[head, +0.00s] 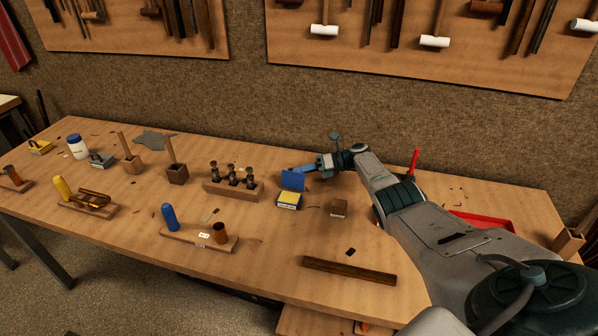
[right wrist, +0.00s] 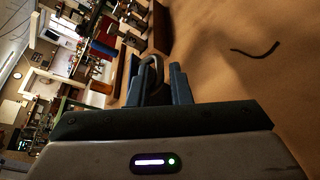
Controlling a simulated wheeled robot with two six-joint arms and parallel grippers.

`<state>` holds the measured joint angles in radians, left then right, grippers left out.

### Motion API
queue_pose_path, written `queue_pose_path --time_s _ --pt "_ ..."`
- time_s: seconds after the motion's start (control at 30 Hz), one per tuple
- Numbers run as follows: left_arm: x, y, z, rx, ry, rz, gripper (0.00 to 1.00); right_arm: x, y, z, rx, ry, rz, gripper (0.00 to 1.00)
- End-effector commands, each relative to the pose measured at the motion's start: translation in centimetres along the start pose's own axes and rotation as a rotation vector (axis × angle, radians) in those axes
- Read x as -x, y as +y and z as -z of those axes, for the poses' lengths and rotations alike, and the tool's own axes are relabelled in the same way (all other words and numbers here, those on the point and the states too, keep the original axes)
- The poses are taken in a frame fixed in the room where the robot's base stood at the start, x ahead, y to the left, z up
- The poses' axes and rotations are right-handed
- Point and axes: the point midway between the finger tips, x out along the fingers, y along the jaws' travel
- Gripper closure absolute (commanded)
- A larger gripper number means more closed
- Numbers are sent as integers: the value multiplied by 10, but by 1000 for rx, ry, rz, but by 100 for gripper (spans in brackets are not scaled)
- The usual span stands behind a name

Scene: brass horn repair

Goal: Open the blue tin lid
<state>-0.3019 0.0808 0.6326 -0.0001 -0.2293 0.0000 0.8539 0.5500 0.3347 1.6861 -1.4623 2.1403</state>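The blue tin (head: 288,204) stands on the bench in the head view, with yellow contents showing. Its blue lid (head: 293,180) is raised and stands upright at the tin's back edge. My right gripper (head: 301,169) is just behind the lid, low over the bench, its fingers pointing left. I cannot tell whether it touches the lid. In the right wrist view its two blue fingers (right wrist: 158,82) are apart, with a dark curved piece showing in line with the gap; what that is stays unclear. My left gripper is in neither view.
A wooden block with valves (head: 233,188) stands left of the tin. A red tray (head: 480,221) is partly behind my right arm. The bench in front of the tin is mostly clear.

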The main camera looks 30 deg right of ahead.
Motion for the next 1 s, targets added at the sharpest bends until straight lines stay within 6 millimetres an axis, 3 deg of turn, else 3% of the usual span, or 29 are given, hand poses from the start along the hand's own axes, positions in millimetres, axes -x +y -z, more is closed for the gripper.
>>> queue_pose_path --time_s 0.2,0.43,0.6,1.0 --pt "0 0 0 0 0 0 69 47 -1 1 1 2 4 82" --pt "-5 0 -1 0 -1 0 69 83 -2 2 0 2 2 82" --pt "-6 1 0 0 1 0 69 94 -1 1 0 2 1 82" --pt "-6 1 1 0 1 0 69 94 0 1 -1 2 0 82"
